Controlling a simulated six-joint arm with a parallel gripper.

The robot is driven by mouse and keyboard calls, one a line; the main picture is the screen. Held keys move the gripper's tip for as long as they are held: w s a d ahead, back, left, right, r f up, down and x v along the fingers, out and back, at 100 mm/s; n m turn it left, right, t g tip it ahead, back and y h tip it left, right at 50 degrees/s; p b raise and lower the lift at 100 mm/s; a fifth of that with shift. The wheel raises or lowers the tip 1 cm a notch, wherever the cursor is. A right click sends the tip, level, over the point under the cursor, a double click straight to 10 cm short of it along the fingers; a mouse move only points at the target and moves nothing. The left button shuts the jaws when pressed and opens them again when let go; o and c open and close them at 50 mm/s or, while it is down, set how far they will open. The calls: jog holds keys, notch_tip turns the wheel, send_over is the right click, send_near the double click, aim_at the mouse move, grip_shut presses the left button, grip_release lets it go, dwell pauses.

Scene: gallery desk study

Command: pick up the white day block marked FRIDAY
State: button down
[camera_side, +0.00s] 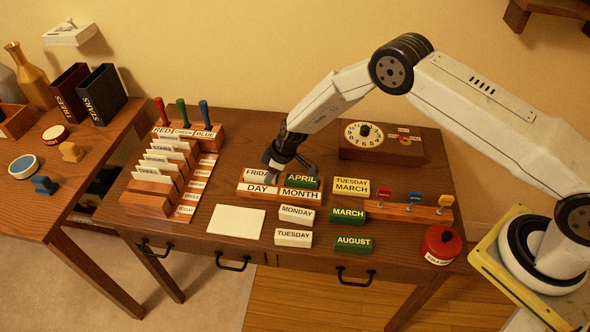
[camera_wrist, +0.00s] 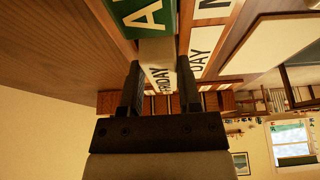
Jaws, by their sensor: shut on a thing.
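The white FRIDAY block (camera_side: 256,174) sits in the day slot of the wooden DAY/MONTH holder (camera_side: 244,187), left of the green APRIL block (camera_side: 301,181). My gripper (camera_side: 284,162) is at the holder from behind, with its fingers down at the FRIDAY block and partly hiding its right end. In the wrist view my gripper (camera_wrist: 157,88) has a finger on each side of the FRIDAY block (camera_wrist: 158,78) and is shut on it. The APRIL block (camera_wrist: 150,18) is close beside it. I cannot tell whether the block is lifted at all.
White MONDAY (camera_side: 297,214) and TUESDAY (camera_side: 293,238) blocks and green MARCH (camera_side: 347,216) and AUGUST (camera_side: 353,244) blocks lie in front and right. A dial box (camera_side: 381,146) stands behind. A card rack (camera_side: 152,190) is left. A blank card (camera_side: 236,221) lies in front.

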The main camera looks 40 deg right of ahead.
jog(key=shift+r, duration=0.2)
jog(key=shift+r, duration=0.55)
jog(key=s+d+r, duration=0.2)
jog(key=s+r, duration=0.9)
jog(key=s, duration=0.2)
jog(key=shift+s+d+r, duration=0.25)
jog(key=shift+s+d, duration=0.1)
jog(key=shift+d, duration=0.05)
